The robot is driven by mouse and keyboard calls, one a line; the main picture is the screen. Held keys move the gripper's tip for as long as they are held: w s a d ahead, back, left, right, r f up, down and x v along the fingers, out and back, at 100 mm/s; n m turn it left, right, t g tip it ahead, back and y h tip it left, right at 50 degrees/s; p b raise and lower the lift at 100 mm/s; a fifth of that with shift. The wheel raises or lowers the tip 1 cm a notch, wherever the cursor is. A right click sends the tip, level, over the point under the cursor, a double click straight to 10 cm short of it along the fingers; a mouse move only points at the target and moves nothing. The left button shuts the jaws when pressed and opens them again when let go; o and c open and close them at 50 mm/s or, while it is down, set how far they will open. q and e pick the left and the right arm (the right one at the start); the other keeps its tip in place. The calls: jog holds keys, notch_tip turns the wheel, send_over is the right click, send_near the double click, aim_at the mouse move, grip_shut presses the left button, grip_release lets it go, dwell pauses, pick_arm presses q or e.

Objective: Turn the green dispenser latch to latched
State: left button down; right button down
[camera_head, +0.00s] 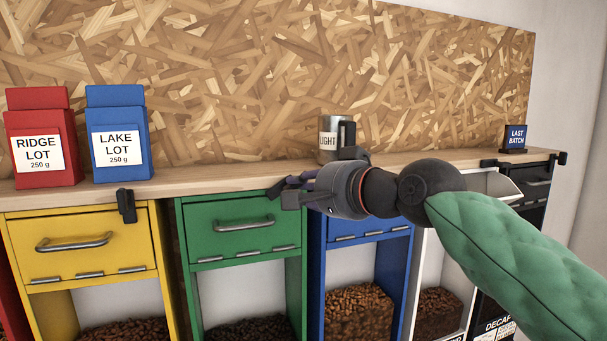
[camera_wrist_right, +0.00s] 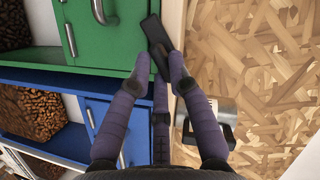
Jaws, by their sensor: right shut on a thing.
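The green dispenser (camera_head: 233,230) has a closed front with a metal bar handle, below the wooden counter. Its black latch (camera_wrist_right: 154,32) sits by the counter edge at the dispenser's upper right corner. In the wrist view it lies nearly along that edge, tilted a little toward the green front. My right gripper (camera_wrist_right: 160,74) is shut on the latch, its purple fingers on either side. In the head view, my right gripper (camera_head: 288,190) reaches in from the right and hides much of the latch. My left gripper is out of view.
The yellow dispenser (camera_head: 80,270) has a black latch (camera_head: 126,205) hanging down. A blue dispenser (camera_head: 364,229) stands right of the green one.

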jog(key=shift+a+r+n+h+p, duration=0.1)
jog(key=shift+r+n+h+p, duration=0.15)
jog(key=shift+n+h+p, duration=0.55)
jog(key=n+p, duration=0.1)
jog(key=n, duration=0.1)
jog(key=shift+a+n+h, duration=0.1)
jog(key=shift+n+h, duration=0.2)
jog(key=shift+h, duration=0.1)
jog(key=shift+n+h+p, duration=0.3)
jog(key=shift+n+h, duration=0.3)
jog(key=shift+n, duration=0.3)
jog(key=shift+a+n+h, duration=0.15)
jog(key=shift+n+h, duration=0.55)
jog(key=shift+n, duration=0.3)
jog(key=c, duration=1.3)
grip_release()
jog(key=shift+c, duration=0.2)
jog(key=shift+o, duration=1)
